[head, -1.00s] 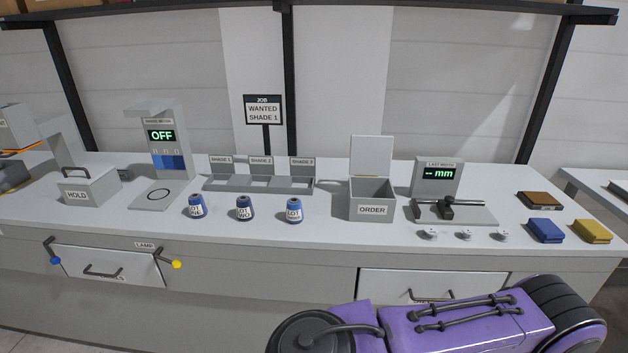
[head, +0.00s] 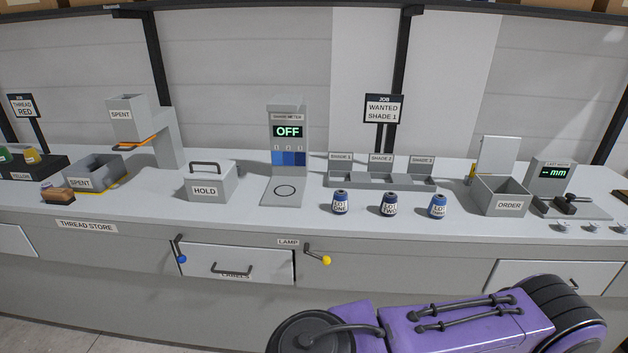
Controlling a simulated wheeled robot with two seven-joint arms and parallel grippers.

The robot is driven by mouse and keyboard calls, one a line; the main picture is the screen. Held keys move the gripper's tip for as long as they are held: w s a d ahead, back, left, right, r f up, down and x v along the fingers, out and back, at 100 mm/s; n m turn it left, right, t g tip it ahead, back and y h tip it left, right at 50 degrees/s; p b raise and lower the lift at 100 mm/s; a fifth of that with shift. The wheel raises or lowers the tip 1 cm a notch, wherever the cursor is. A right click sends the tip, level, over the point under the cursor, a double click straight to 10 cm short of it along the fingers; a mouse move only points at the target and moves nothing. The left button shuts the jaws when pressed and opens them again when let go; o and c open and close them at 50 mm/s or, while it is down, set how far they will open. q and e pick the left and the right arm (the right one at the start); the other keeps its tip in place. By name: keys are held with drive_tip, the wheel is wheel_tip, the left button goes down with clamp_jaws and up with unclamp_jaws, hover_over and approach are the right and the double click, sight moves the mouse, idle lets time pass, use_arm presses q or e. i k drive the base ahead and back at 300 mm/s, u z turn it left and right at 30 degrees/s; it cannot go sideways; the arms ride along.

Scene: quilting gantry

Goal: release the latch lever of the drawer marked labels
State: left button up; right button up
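The drawer marked LABELS (head: 205,259) is a pale front panel set in the bench's front face, with a dark bar handle (head: 232,270) above its partly covered label. It looks shut. At its left edge is a dark lever with a blue knob (head: 182,259), hanging down. At its right edge is a dark lever with a yellow knob (head: 326,260), angled down to the right, beside a LAMP label (head: 288,242). No label shows by the blue-knobbed lever. Neither of my grippers is in view; a purple part of my own body fills the lower right.
The bench top (head: 255,220) carries a HOLD box (head: 208,183), a meter reading OFF (head: 288,150), several labelled spools, an ORDER box (head: 503,197) and a SPENT bin (head: 92,176). Another drawer (head: 520,272) is at right. Space before the LABELS drawer looks clear.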

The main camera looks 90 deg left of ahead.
sight(182, 259)
drive_tip(key=k, duration=0.9)
drive_tip(key=u, duration=3.2)
drive_tip(key=k, duration=0.5)
drive_tip(key=u, duration=0.8)
drive_tip(key=i, duration=1)
drive_tip(key=z, duration=0.25)
